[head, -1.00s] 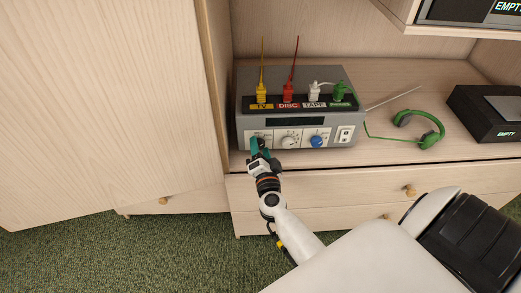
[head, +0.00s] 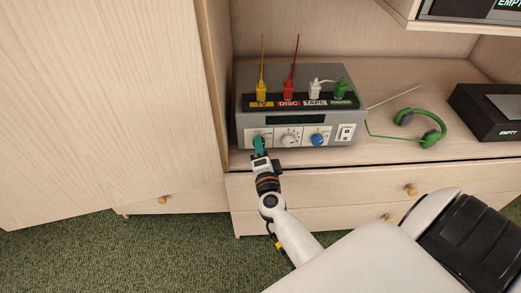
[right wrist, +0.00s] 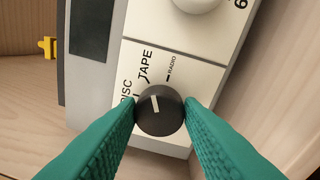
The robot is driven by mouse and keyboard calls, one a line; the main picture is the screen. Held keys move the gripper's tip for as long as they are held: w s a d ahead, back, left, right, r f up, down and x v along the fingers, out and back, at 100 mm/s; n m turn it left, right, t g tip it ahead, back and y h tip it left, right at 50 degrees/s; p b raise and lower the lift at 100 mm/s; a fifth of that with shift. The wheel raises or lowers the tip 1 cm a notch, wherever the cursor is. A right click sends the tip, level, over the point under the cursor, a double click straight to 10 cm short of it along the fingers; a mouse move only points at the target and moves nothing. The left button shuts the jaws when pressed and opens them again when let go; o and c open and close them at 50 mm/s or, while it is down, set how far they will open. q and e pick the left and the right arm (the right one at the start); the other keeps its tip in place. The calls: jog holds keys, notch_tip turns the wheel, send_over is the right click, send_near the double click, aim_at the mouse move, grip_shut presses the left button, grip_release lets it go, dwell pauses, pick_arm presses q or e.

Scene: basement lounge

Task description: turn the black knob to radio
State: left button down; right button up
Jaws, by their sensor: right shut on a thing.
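The grey device (head: 300,80) stands on the wooden cabinet top in the head view. Its front has a black knob at the left, mostly hidden there by my right gripper (head: 259,144). In the right wrist view the black knob (right wrist: 159,118) sits between the two teal fingers of my right gripper (right wrist: 159,106), shut on its sides. The knob's white pointer line slants up and slightly left, roughly toward the TAPE label (right wrist: 146,66). The RADIO label (right wrist: 172,67) is to the right of TAPE, and DISC (right wrist: 126,90) is to the left. My left gripper is out of view.
A white knob (head: 290,140) and a blue knob (head: 318,139) are right of the black one. Coloured plugs (head: 289,91) stand on the device's top. Green headphones (head: 432,128) and a black box (head: 490,115) lie to the right. A tall cabinet panel (head: 100,100) is close on the left.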

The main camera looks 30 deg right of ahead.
jog(key=m, duration=0.2)
jog(key=m+b, duration=0.1)
jog(key=m, duration=0.1)
jog(key=shift+a+f, duration=0.1)
jog(key=shift+f, duration=0.1)
jog(key=shift+m+h+b, duration=0.3)
jog(key=shift+h+b, duration=0.05)
jog(key=shift+h, duration=0.05)
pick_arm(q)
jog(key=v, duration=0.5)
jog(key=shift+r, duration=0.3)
pick_arm(e)
jog(key=shift+m, duration=0.3)
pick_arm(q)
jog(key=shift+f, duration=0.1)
pick_arm(e)
jog(key=shift+m, duration=0.3)
jog(key=o, duration=1)
jog(key=shift+r, duration=0.1)
jog(key=shift+c, duration=0.2)
jog(key=v, duration=1.2)
